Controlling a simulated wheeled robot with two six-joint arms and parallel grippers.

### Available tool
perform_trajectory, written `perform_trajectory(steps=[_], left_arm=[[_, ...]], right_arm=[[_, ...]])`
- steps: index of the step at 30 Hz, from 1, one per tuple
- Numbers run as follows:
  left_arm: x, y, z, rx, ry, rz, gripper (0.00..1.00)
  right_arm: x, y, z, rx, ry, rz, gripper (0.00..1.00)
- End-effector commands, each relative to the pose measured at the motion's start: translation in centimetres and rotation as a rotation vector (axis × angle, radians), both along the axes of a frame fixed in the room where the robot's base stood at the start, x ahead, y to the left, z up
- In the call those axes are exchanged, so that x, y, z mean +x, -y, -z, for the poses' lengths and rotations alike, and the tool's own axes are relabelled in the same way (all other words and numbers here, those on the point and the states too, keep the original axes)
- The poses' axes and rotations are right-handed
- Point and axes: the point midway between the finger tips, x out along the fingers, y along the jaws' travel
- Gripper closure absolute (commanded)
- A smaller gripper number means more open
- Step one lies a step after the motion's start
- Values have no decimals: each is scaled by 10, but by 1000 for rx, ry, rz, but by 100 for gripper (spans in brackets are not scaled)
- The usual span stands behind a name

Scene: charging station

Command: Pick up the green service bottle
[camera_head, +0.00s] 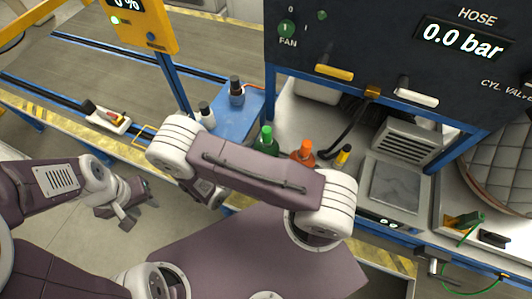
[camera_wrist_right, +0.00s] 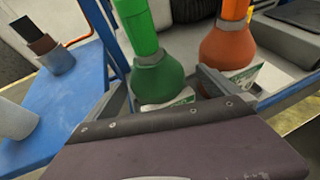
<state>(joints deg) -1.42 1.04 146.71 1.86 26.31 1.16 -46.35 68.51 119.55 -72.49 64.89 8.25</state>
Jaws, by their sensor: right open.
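The green service bottle (camera_head: 266,142) stands upright beside an orange bottle (camera_head: 303,151); my right arm hides its lower part in the head view. In the right wrist view the green bottle (camera_wrist_right: 161,76) is in front of my right gripper (camera_wrist_right: 166,84). That gripper is open, with one finger on each side of the bottle's lower body; I cannot tell whether either touches it. My right gripper is hidden behind its arm in the head view. My left gripper (camera_head: 138,213) is open and empty, low at the left, far from the bottle.
The orange bottle (camera_wrist_right: 228,42) stands close to the right finger. A blue shelf (camera_head: 236,118) at the left holds a dark-capped bottle (camera_head: 236,92) and a white one (camera_head: 207,114).

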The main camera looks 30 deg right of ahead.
Motion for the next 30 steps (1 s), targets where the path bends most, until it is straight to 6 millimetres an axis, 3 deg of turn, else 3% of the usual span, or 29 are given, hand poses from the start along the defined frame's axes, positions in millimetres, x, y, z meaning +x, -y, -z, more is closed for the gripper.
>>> perform_trajectory(steps=[5,13,21,23,30], left_arm=[[0,0,-3,0,0,0,64],[0,0,-18,0,0,0,64],[0,0,-18,0,0,0,64],[0,0,-18,0,0,0,64],[0,0,-18,0,0,0,64]], right_arm=[[3,7,3,2,1,2,0],[21,43,18,0,-1,5,0],[25,48,23,1,1,-1,0],[25,48,23,1,1,-1,11],[24,48,23,0,1,0,78]])
